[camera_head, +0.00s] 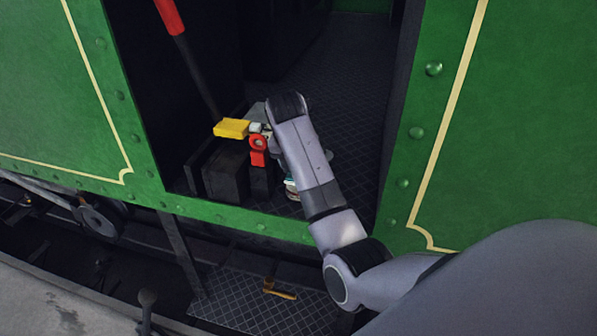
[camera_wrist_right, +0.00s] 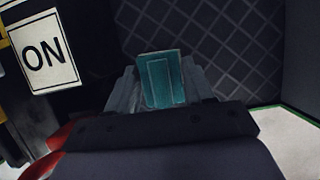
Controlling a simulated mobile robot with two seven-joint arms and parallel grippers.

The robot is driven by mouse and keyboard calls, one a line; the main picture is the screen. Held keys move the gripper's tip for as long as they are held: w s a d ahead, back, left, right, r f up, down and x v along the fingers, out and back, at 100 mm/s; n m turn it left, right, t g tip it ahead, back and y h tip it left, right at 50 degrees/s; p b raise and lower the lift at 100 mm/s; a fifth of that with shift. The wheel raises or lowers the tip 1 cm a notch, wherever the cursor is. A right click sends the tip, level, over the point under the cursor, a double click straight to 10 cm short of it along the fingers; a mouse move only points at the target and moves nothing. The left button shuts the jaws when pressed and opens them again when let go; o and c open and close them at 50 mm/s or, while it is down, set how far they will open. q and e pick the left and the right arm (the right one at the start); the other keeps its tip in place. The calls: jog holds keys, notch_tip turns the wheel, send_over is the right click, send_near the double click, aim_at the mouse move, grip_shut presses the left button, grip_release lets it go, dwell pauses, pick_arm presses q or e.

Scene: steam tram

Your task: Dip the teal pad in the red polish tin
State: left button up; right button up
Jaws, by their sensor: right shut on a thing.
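The teal pad (camera_wrist_right: 162,80) is held between the fingers of my right gripper (camera_wrist_right: 164,88) in the right wrist view. The gripper is shut on it, over a dark tread-plate floor. In the head view my right arm reaches into the doorway and hides the gripper's fingers and the pad. A small stack of round, pale and reddish things (camera_head: 291,189) shows partly behind my forearm on the floor near the sill. I cannot tell whether the red polish tin is among them. My left gripper is not in view.
A yellow block (camera_head: 231,128) and a red ringed fitting (camera_head: 258,144) stand left of my wrist. A red-handled lever (camera_head: 170,14) leans at the left. An ON plate (camera_wrist_right: 48,53) is in the wrist view. Green panels (camera_head: 480,110) flank the doorway. A tool (camera_head: 279,291) lies on the step.

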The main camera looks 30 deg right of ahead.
jog(key=shift+r, duration=2.2)
